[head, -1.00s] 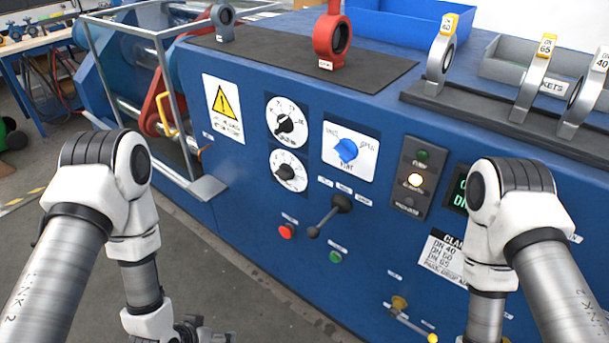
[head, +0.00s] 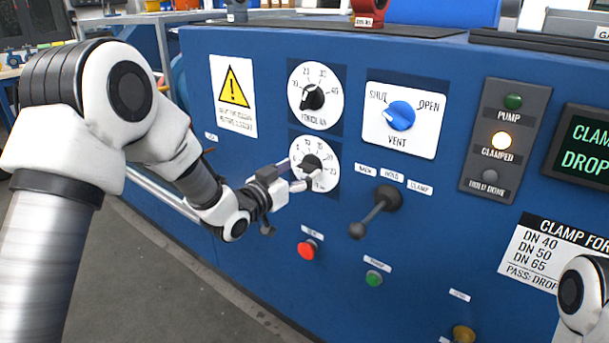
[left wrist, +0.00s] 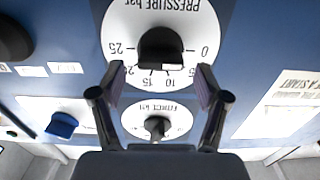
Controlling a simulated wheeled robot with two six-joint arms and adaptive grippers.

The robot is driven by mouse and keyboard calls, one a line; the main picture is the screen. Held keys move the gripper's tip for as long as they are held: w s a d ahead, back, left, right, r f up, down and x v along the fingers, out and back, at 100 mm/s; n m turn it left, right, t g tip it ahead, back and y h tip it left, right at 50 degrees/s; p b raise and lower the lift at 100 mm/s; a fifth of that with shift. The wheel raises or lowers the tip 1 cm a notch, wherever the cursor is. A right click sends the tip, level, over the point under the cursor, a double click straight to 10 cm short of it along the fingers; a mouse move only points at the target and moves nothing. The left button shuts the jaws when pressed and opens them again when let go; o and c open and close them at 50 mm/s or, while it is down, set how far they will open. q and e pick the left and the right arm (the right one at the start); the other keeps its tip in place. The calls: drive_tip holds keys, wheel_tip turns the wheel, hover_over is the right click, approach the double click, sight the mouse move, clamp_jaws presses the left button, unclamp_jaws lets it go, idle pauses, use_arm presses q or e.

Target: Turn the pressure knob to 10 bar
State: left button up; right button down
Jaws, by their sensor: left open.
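The pressure knob (head: 311,161) is black on a round white dial (head: 325,181), the lower of two dials on the blue panel. In the left wrist view the pressure knob (left wrist: 160,48) appears upside down, with scale numbers from 0 to 25 around it. I cannot tell its exact setting. My left gripper (head: 297,177) is open, close to the dial at its lower left. In the left wrist view the left gripper (left wrist: 160,80) has its fingers spread to either side of the knob's line, apart from it. My right gripper is out of view.
The force dial's black knob (head: 313,97) sits above. The blue vent knob (head: 400,115) is to the right. A black lever (head: 376,210), red button (head: 307,249) and green button (head: 374,278) are below. A warning sign (head: 233,95) is at left.

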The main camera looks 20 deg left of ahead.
use_arm(q)
drive_tip(key=shift+x, duration=0.95)
drive_tip(key=c, duration=1.2)
drive_tip(key=shift+o, duration=0.2)
drive_tip(key=shift+m, duration=0.4)
drive_tip(key=m, duration=0.2)
drive_tip(key=shift+f+m+b, duration=0.15)
drive_tip(key=shift+m+b, duration=0.15)
drive_tip(key=shift+m, duration=0.1)
drive_tip(key=m+b, duration=0.1)
drive_tip(key=m, duration=0.2)
drive_tip(key=shift+s+d+m, duration=0.1)
drive_tip(key=shift+m, duration=0.3)
drive_tip(key=m+b, duration=0.1)
drive_tip(key=m, duration=0.2)
drive_tip(key=shift+f, duration=0.15)
drive_tip(key=shift+m+b, duration=0.65)
drive_tip(key=shift+m, duration=1.25)
